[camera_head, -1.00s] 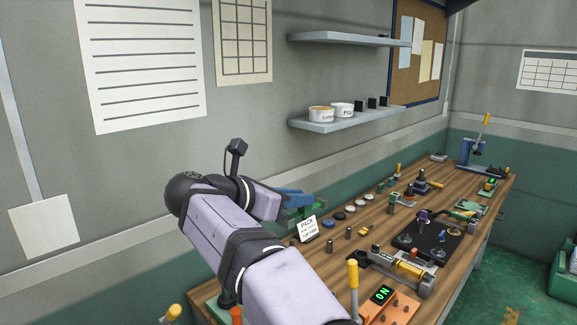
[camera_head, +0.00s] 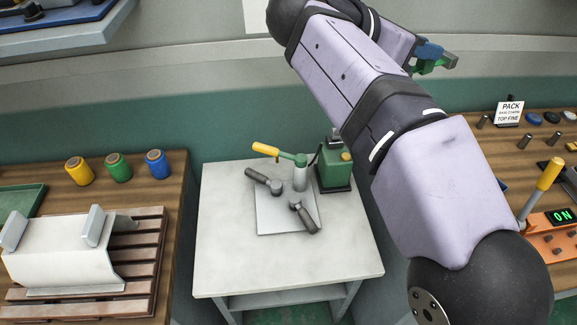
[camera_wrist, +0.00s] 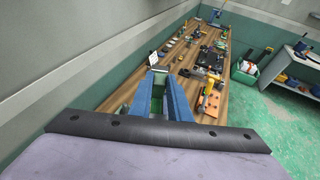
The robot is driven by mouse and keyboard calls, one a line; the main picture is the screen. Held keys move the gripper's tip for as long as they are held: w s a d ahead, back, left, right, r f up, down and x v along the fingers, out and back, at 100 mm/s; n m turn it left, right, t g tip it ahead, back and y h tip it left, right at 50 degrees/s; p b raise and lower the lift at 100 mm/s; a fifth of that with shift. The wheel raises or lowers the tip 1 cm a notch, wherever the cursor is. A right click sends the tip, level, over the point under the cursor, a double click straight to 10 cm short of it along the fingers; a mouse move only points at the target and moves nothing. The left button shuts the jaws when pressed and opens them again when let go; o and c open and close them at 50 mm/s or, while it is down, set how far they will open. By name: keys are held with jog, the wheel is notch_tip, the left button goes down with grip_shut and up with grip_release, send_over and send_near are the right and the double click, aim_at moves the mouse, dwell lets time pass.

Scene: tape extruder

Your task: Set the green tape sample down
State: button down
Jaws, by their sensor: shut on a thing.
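My gripper (camera_head: 441,58) is at the upper right of the head view, raised in front of the wall. Its jaws are shut on a green piece, the green tape sample (camera_head: 431,68), which is partly hidden by the blue finger. In the wrist view, the two blue fingers of my gripper (camera_wrist: 161,73) point toward the long wooden bench, with only a little green visible between them. The sample's full shape cannot be told.
A pale table (camera_head: 232,262) holds a green press (camera_head: 334,168) with a yellow-handled lever; its front is clear. Yellow, green and blue spools (camera_head: 156,165) stand on the left bench. A PACK sign (camera_head: 509,111) and orange control box (camera_head: 556,238) are on the right bench.

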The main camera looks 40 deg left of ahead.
jog(key=s+a+f+n+t+y+b, duration=0.1)
jog(key=s+a+f+n+y+b, duration=0.3)
jog(key=a+f, duration=0.55)
jog(key=n+g+y+b, duration=0.1)
jog(key=n+y+b, duration=0.4)
jog(key=y+b, duration=0.25)
send_over(238, 222)
notch_tip(238, 222, down, 28)
jog(key=shift+h, duration=0.35)
jog(key=shift+f, duration=5.05)
jog(key=shift+f, duration=0.2)
jog(key=c, duration=1.7)
grip_release()
jog(key=shift+o, duration=0.2)
jog(key=shift+r, duration=0.1)
